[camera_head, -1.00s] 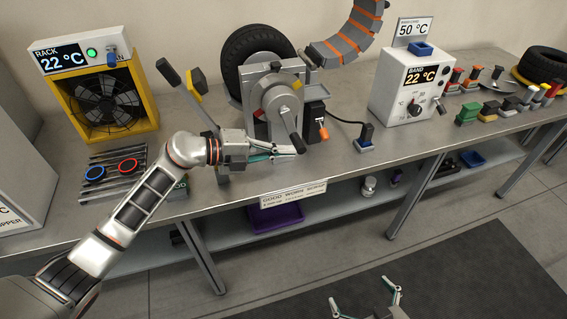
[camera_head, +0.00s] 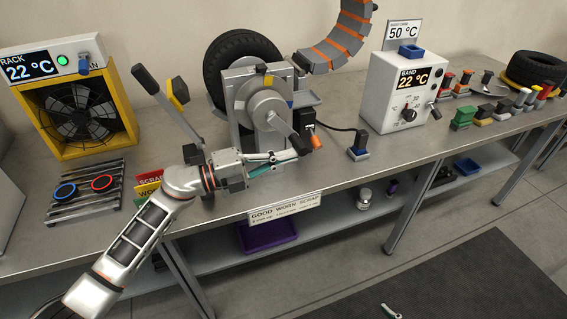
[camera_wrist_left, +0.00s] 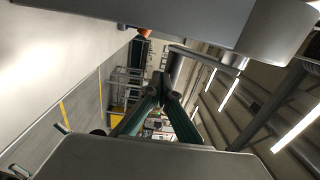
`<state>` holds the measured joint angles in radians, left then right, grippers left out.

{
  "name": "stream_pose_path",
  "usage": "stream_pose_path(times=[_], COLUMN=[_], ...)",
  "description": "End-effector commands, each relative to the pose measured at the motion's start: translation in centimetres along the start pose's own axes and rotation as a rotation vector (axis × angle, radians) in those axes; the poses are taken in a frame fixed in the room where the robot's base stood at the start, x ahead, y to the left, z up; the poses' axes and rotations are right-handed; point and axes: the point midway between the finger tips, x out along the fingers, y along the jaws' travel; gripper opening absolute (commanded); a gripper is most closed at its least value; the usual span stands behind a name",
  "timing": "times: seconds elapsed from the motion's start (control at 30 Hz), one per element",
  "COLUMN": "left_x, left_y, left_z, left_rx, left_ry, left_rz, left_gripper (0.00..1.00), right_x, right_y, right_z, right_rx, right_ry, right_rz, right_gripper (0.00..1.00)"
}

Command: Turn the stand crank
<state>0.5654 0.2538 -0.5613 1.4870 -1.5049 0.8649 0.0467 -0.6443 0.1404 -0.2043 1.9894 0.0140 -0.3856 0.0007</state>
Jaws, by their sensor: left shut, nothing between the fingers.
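The tyre stand (camera_head: 240,132) stands on the bench with a black tyre (camera_head: 222,62) behind it. Its grey crank (camera_head: 283,129) slants down and right from the round hub, ending in a dark handle. My left gripper (camera_head: 294,156) is shut and empty, its teal fingertips at the lower end of the crank, beside or touching the handle; I cannot tell which. In the left wrist view, the fingers (camera_wrist_left: 162,92) converge just below a dark cylinder (camera_wrist_left: 175,66), probably the handle. Only a fingertip of my right gripper (camera_head: 391,311) shows at the bottom edge.
A black box with an orange knob (camera_head: 317,143) is close right of the crank. A tall lever (camera_head: 165,103) rises left of the stand. The band heater box (camera_head: 392,95) is farther right, the fan rack (camera_head: 78,112) far left. Bench front between them is mostly clear.

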Motion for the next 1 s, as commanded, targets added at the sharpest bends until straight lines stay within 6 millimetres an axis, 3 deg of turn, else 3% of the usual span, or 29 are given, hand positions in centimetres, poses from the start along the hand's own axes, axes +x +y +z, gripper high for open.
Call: stream_pose_path(times=[0.57, 1.0], left_x=[0.4, 0.4], left_y=[-0.2, -0.9], left_z=[0.0, 0.1], left_rx=[0.0, 0.003], left_ry=[-0.002, -0.002], left_rz=[-0.054, -0.053], left_gripper=[0.0, 0.0], right_x=[0.9, 0.5], right_y=[0.9, 0.4], right_z=[-1.0, -0.3], right_rx=[-0.015, -0.013], right_ry=[0.028, 0.014], right_rz=[0.017, 0.008], right_gripper=[1.0, 1.0])
